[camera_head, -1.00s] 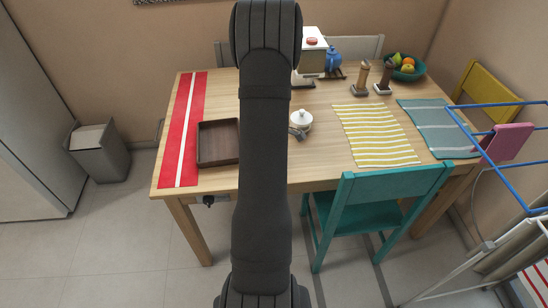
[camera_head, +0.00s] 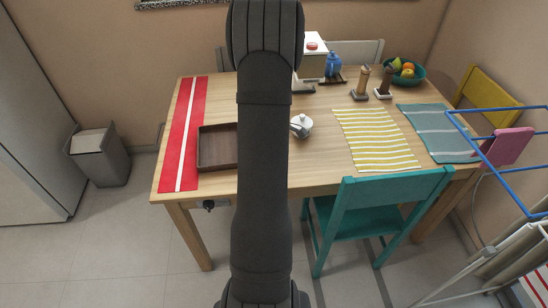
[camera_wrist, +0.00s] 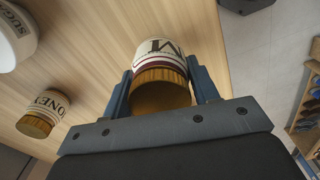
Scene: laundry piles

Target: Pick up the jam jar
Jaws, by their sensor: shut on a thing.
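The jar in my gripper (camera_wrist: 161,82) has a cream body with a dark band and a wood-coloured lid. In the wrist view, part of its label shows a large "M" on this jar (camera_wrist: 158,50); the rest is hidden. Both fingers press on its sides, with the lid end towards the camera. In the head view my arm hides the gripper and the held jar.
In the wrist view a honey jar (camera_wrist: 45,112) and a sugar jar (camera_wrist: 14,38) stand left. In the head view, a white lidded pot (camera_head: 301,126) is right of my arm and a brown tray (camera_head: 218,163) is left. A teal chair (camera_head: 385,205) stands in front.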

